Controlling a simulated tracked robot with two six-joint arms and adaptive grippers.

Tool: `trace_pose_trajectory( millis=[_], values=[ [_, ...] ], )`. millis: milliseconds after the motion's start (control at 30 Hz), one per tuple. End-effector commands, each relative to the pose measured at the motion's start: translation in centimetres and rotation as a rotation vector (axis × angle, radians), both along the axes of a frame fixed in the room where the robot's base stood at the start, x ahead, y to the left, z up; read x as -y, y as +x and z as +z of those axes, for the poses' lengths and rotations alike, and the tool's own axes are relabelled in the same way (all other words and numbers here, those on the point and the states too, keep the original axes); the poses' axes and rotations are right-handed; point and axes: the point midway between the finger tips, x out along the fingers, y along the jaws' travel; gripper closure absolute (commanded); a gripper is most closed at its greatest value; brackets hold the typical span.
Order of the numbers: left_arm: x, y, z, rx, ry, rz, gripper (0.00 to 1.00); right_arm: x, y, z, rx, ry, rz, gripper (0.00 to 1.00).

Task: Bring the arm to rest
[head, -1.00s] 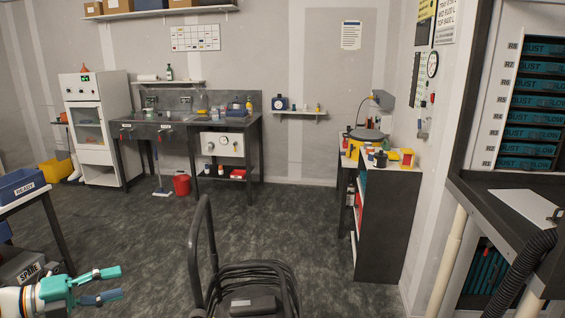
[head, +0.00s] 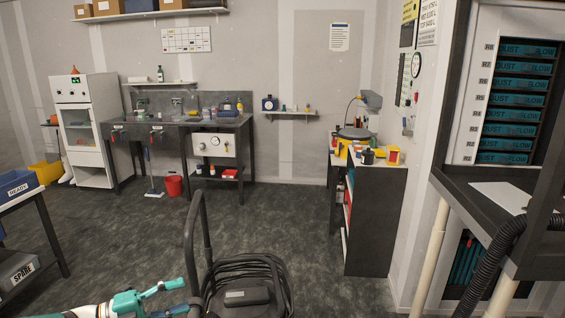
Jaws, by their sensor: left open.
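My left gripper (head: 184,298) is at the bottom of the head view, left of centre, with its arm coming in from the lower left. Its teal and grey-blue fingers are spread apart with nothing between them. The lower finger is partly cut off by the bottom edge of the picture. The fingertips appear close beside a black tubular handle (head: 190,240); I cannot tell the gap in depth. My right arm and gripper are out of view.
A coiled black cable (head: 245,268) lies beside the handle. On the left, a table carries a blue READY bin (head: 18,186), with a SPARE bin (head: 20,270) below. A dark cabinet (head: 376,220) stands right of centre. The floor (head: 130,230) between is clear.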

Motion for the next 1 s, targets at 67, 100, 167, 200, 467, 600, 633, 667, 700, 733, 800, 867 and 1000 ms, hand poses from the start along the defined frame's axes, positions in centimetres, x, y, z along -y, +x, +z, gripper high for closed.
trace_pose_trajectory(
  millis=[67, 100, 167, 200, 467, 600, 633, 667, 700, 733, 800, 867, 1000],
  values=[
    [3.6, 0.6, -2.1, -0.120, -0.113, 0.028, 0.47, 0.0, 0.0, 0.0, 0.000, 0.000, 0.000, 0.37],
    [5.2, 1.0, -3.3, -0.192, -0.169, 0.058, 0.47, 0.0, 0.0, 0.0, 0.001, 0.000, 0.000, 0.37],
    [7.5, 1.3, -5.6, -0.332, -0.255, 0.116, 0.47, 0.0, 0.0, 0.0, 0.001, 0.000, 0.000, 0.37],
    [8.9, 1.3, -7.5, -0.444, -0.309, 0.167, 0.47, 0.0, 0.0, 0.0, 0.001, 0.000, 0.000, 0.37],
    [13.9, -5.9, -23.9, -1.291, -0.498, 0.633, 0.47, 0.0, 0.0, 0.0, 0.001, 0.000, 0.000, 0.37],
    [13.6, -14.0, -30.4, -1.683, -0.514, 0.932, 0.47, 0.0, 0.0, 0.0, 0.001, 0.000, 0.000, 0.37],
    [13.4, -15.8, -31.4, -1.756, -0.517, 0.998, 0.47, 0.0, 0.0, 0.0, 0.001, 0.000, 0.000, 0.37],
    [13.1, -17.6, -32.2, -1.823, -0.518, 1.063, 0.47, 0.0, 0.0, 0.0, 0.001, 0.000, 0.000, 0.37],
    [12.7, -19.8, -33.1, -1.905, -0.524, 1.150, 0.47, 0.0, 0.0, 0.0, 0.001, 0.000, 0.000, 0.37],
    [12.4, -21.4, -33.6, -1.961, -0.530, 1.213, 0.47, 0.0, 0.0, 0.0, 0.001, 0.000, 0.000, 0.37],
    [11.8, -24.5, -34.2, -2.072, -0.542, 1.346, 0.47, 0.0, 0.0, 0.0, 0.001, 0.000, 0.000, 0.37],
    [11.5, -26.6, -34.6, -2.146, -0.557, 1.445, 0.47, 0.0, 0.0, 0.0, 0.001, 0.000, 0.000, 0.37],
    [11.2, -28.6, -34.8, -2.246, -0.592, 1.577, 0.47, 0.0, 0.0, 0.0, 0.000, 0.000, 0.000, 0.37]
  ],
)
